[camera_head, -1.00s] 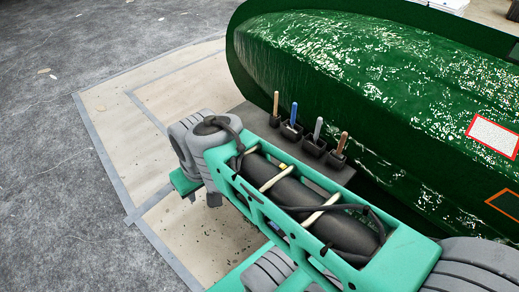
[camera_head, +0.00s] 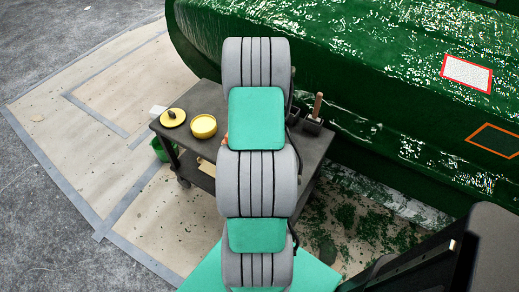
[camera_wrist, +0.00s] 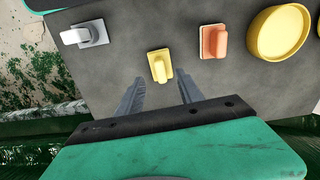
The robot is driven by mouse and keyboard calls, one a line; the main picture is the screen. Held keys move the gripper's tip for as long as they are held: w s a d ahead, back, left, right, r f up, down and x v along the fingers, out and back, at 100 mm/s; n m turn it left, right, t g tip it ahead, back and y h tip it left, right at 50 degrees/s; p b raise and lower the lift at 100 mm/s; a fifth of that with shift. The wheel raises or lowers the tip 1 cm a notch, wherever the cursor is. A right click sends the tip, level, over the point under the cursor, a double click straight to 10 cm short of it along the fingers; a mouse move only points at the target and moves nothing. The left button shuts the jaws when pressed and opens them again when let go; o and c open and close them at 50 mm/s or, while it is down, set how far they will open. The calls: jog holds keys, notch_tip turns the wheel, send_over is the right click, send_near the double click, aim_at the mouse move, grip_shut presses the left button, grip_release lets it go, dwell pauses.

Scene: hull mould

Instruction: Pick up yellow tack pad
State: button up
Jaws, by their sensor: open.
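The yellow tack pad (camera_wrist: 160,66) lies on the dark cart top in the wrist view, a small block with a raised grip. My gripper (camera_wrist: 160,90) is open, its two grey fingers spread apart below the pad in the picture, with nothing between the tips. The pad appears just beyond the fingertips; the height gap is hard to judge. An orange pad (camera_wrist: 213,42) lies to its right and a white-grey pad (camera_wrist: 85,34) to its left. In the head view my arm hides my gripper and the yellow pad.
A round yellow tin (camera_wrist: 279,33) sits right of the orange pad; it also shows on the cart (camera_head: 318,145) in the head view (camera_head: 203,126). A yellow-and-black disc (camera_head: 173,118) is left of it. Holders with a wooden handle (camera_head: 317,106) stand near the green hull (camera_head: 370,70).

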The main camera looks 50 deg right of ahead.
jog(key=f, duration=0.5)
jog(key=d+f, duration=0.1)
jog(key=f, duration=0.2)
jog(key=shift+d, duration=0.1)
grip_shut()
